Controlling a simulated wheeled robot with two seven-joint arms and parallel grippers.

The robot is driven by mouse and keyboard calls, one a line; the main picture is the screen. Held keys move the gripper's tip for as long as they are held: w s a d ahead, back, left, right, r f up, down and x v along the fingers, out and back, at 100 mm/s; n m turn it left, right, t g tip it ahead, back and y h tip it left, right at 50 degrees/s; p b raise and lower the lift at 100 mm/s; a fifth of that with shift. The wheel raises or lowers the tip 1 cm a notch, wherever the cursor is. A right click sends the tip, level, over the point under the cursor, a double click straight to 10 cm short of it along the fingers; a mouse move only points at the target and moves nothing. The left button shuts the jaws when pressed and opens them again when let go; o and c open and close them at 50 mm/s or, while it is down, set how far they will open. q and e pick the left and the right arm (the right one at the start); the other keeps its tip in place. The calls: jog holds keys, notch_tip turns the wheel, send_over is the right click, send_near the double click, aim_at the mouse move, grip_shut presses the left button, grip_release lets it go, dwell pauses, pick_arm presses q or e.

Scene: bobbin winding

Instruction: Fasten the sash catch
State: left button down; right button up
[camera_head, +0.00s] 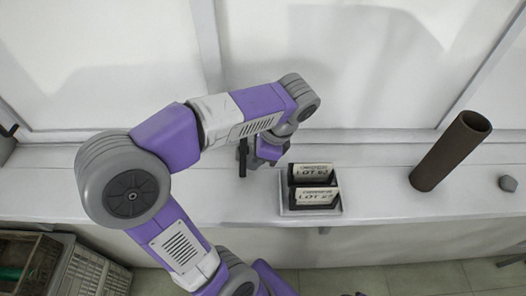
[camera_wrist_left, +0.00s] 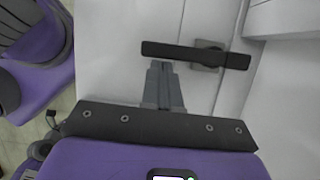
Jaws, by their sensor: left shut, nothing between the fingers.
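The sash catch shows in the left wrist view as a long black lever (camera_wrist_left: 175,51) on a small grey mount (camera_wrist_left: 206,44) against a pale surface. The lever lies nearly level across the picture. My left gripper (camera_wrist_left: 160,66) is shut and empty. Its fingertips are just below the lever, left of the mount; I cannot tell whether they touch it. In the head view my left gripper (camera_head: 248,156) is low at the window, above the white sill, beside a dark upright shape. The arm partly hides the catch area there. My right gripper is not in view.
A white tray (camera_head: 311,212) with two black boxes labelled LOT (camera_head: 316,197) stands right of my left gripper on the sill (camera_head: 375,205). Crates (camera_head: 90,272) stand lower left.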

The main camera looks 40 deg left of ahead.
pick_arm(q)
jog(key=p+v, duration=0.3)
jog(key=v, duration=0.6)
jog(key=shift+w+r, duration=0.15)
jog(key=shift+r, duration=0.15)
jog(key=b+x, duration=0.2)
jog(key=x, duration=0.6)
jog(key=shift+f+b, duration=0.3)
jog(key=shift+b+x, duration=0.7)
jog(key=shift+x, duration=0.1)
jog(key=shift+r, duration=0.1)
